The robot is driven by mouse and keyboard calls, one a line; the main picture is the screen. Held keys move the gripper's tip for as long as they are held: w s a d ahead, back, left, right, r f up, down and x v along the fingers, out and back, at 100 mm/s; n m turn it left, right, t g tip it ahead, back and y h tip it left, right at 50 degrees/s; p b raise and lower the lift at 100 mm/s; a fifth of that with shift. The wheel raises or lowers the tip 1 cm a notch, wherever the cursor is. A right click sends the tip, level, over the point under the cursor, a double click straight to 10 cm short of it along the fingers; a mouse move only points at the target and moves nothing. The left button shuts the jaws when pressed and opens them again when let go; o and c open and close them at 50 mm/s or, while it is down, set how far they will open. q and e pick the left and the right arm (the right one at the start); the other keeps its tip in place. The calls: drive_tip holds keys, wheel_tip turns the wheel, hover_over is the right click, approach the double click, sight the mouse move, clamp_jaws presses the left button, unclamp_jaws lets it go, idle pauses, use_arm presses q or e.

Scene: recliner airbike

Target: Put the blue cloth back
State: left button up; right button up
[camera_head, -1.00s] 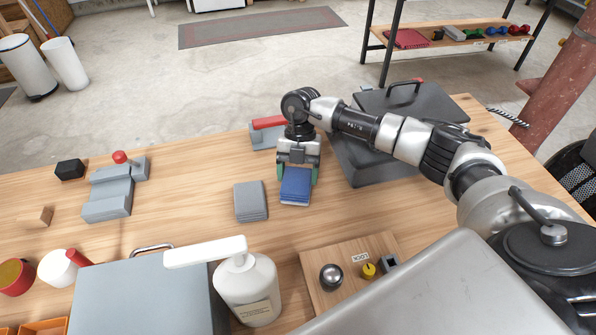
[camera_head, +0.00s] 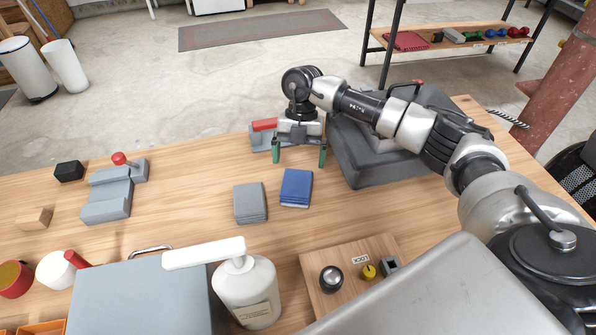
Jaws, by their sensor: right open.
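The blue cloth (camera_head: 296,187) lies folded flat on the wooden table, just right of a folded grey cloth (camera_head: 250,202). A narrow strip of table shows between the two cloths. My right gripper (camera_head: 299,155) is open and empty above and beyond the blue cloth. Its two green-tipped fingers are spread wide, point down and are apart from the cloth. My left gripper is not in view.
A white pump bottle (camera_head: 246,290) and a grey case (camera_head: 143,295) stand in front. A wooden lock board (camera_head: 325,255) lies front right. A dark case (camera_head: 360,160) is right of my gripper. A grey device with a red handle (camera_head: 265,125) is behind it.

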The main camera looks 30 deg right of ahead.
drive_tip(key=v, duration=0.7)
drive_tip(key=shift+r, duration=0.15)
